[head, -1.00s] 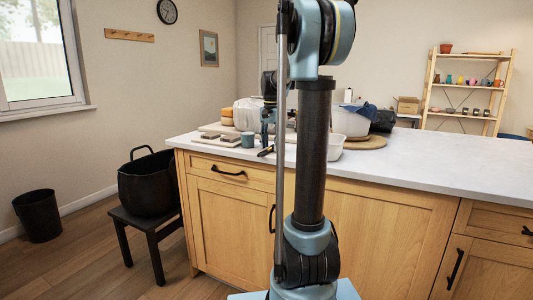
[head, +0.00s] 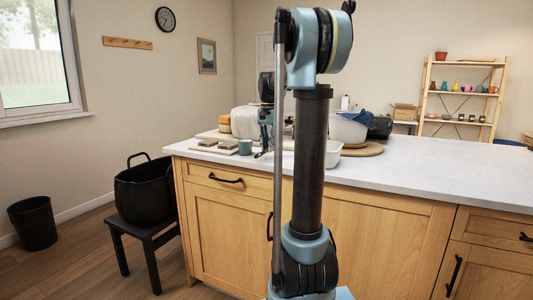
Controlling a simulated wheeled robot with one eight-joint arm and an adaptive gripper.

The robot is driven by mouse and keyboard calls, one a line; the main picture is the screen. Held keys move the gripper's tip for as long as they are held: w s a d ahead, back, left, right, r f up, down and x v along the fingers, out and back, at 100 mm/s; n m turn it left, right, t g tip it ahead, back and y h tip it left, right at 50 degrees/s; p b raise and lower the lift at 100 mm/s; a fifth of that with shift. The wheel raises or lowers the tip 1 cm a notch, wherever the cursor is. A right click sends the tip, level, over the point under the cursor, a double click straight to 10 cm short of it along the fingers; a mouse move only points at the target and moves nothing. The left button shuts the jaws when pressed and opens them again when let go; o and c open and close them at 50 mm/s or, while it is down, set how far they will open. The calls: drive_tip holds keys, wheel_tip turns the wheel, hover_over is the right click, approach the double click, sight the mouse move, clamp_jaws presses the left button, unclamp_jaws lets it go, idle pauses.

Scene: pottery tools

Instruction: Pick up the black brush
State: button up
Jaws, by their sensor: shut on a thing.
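My gripper (head: 265,146) is small and far off in the head view, pointing down at the counter's left part, partly hidden by my own arm. It is shut on a thin dark thing, the black brush (head: 260,154), of which only a small dark piece shows below the fingers. Its full shape is too small to make out. I cannot tell whether it still touches the counter (head: 400,172).
A blue-grey cup (head: 245,147) stands just left of the gripper, beside small blocks on a board (head: 215,148). A white tub (head: 333,153) and a round board (head: 362,150) are to the right. The counter's right side is clear.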

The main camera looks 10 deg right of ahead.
wheel_tip(320, 180, up, 16)
drive_tip(key=shift+f, duration=0.2)
drive_tip(key=shift+f, duration=0.1)
